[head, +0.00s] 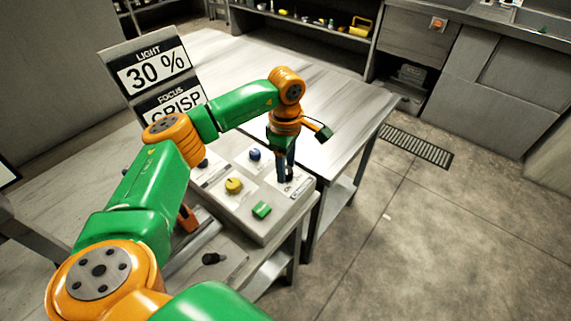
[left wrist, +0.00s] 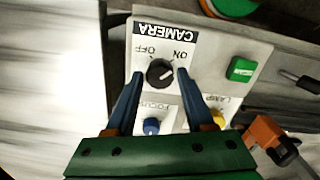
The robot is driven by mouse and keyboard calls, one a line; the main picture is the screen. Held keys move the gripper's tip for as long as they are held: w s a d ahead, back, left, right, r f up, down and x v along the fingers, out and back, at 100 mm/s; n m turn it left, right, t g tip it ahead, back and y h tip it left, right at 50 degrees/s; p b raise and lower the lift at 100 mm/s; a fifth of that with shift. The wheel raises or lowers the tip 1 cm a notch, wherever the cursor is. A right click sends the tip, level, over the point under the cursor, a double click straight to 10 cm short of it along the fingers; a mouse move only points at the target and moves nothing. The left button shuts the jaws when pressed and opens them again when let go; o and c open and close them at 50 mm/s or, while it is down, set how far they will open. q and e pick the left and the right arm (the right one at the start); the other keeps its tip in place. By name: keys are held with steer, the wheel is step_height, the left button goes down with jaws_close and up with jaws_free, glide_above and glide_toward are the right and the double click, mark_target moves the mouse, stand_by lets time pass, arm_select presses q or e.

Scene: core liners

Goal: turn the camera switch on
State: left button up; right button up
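The camera switch is a round black knob (left wrist: 160,73) with a white pointer mark, on a light panel plate under an upside-down CAMERA label (left wrist: 163,37). OFF is printed at its upper left and ON at its upper right in the left wrist view. The pointer slants up and right, towards the ON side. My left gripper (left wrist: 160,75) is open, with one finger on each side of the knob and a small gap showing at each. In the head view my left gripper (head: 285,179) points down at the panel's far right part and hides the knob. My right gripper is not in view.
The panel also carries a blue knob (head: 254,154), a yellow knob (head: 233,185) and a green button (head: 262,210). A sign (head: 155,75) reads LIGHT 30 % and FOCUS CRISP. A bare table (head: 335,95) stands behind; the floor at right is open.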

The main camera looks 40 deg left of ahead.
mark_target(287, 170)
arm_select(q)
steer(key=shift+o, duration=0.7)
steer(key=shift+r, duration=0.1)
step_height(287, 170, up, 7)
steer(key=shift+d+b, duration=0.1)
steer(key=shift+b, duration=0.4)
